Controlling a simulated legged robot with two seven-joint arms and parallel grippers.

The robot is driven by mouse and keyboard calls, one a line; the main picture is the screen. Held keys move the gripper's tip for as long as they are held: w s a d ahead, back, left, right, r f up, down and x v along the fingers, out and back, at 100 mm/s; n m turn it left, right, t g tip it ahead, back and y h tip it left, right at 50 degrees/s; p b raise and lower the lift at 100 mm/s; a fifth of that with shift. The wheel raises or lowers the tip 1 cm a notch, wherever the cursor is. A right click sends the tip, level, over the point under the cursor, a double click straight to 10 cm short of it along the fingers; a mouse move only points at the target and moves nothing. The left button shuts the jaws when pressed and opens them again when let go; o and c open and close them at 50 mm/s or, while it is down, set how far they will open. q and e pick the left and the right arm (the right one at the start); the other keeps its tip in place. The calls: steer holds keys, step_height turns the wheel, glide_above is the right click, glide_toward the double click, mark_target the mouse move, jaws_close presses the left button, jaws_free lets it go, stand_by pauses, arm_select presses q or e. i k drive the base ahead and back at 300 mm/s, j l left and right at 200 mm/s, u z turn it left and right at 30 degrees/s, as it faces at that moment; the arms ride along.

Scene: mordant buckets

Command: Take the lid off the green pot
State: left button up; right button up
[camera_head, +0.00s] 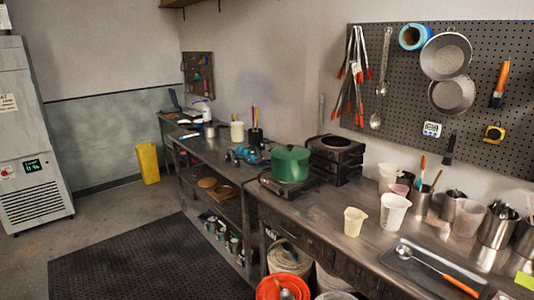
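A green pot (290,165) stands on a small dark burner (266,184) on the long workbench, near the middle of the view. Its top is also green and looks covered, with a small knob on top; the lid's edge is too small to make out clearly. Neither of my grippers shows in the head view, and nothing touches the pot.
Stacked black burners (335,157) stand just behind and right of the pot. A cream jug (355,221) and a white cup (394,211) stand to the right. A dark tray (418,268) holds a ladle. Buckets (289,258) sit below the bench. A black mat (140,255) covers clear floor.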

mark_target(289, 152)
steer(key=i+j+u, duration=0.4)
steer(key=i, duration=0.25)
steer(key=i+j+u, duration=0.1)
steer(key=i+u, duration=0.3)
steer(key=i, duration=0.3)
steer(key=i+l+u, duration=0.1)
steer(key=i+u, duration=0.3)
steer(key=i, duration=0.3)
